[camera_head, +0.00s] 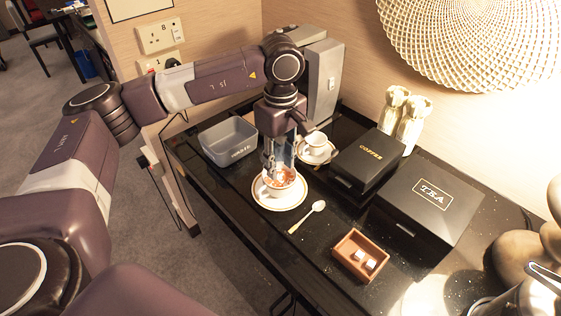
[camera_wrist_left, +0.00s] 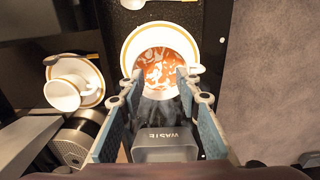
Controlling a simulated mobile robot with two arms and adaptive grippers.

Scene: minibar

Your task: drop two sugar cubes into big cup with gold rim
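The big cup (camera_head: 271,190) stands upright on its gold-rimmed saucer (camera_head: 262,200). From above in the left wrist view, the cup (camera_wrist_left: 158,68) shows a reddish-brown and white pattern inside; I cannot tell what the white patches are. Two white sugar cubes (camera_head: 365,260) sit in a small brown tray (camera_head: 347,262) at the front right. My left gripper (camera_head: 279,165) points down just above the cup. In the left wrist view its fingers (camera_wrist_left: 160,108) are spread apart, with no sugar cube visible between them.
A spoon (camera_head: 308,216) lies between the saucer and the tray. A grey waste bin (camera_head: 229,141) stands behind left, a smaller cup (camera_head: 316,141) on a saucer behind. Black coffee (camera_head: 369,157) and tea (camera_head: 428,205) boxes stand to the right. The counter's front left is bare.

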